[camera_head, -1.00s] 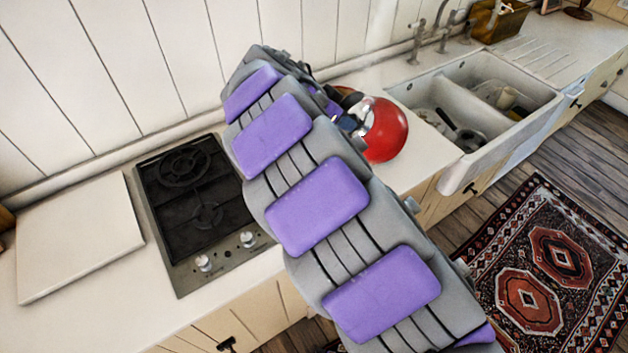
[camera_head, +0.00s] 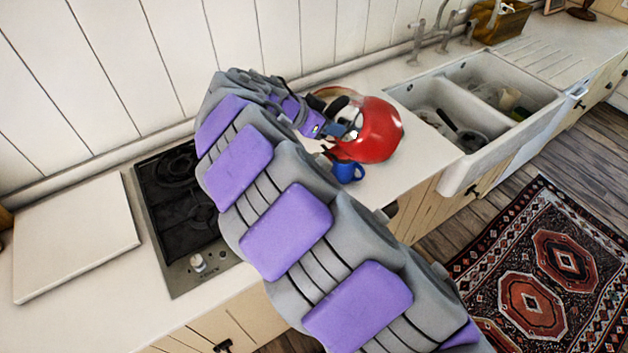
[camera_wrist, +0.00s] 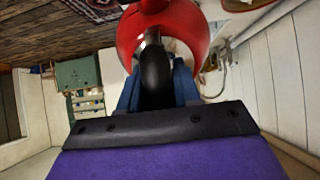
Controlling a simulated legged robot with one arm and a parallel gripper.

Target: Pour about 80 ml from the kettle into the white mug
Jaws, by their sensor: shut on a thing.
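The red kettle (camera_head: 378,138) is over the counter between the hob and the sink. My gripper (camera_head: 345,131) is shut on its black handle. In the wrist view the handle (camera_wrist: 155,75) runs between the blue fingers (camera_wrist: 157,95), with the red kettle body (camera_wrist: 190,25) beyond. The kettle looks tilted in the head view; its spout is not clear. I cannot make out a white mug in either view; my arm and the kettle cover part of the counter. A blue mug (camera_head: 348,169) stands just below the kettle in the picture.
A black gas hob (camera_head: 180,205) is left of my arm, with a white board (camera_head: 75,238) farther left. The white double sink (camera_head: 450,160) holds dishes, including a pale cup (camera_head: 508,99). A round brownish item (camera_head: 327,92) is partly hidden behind the kettle.

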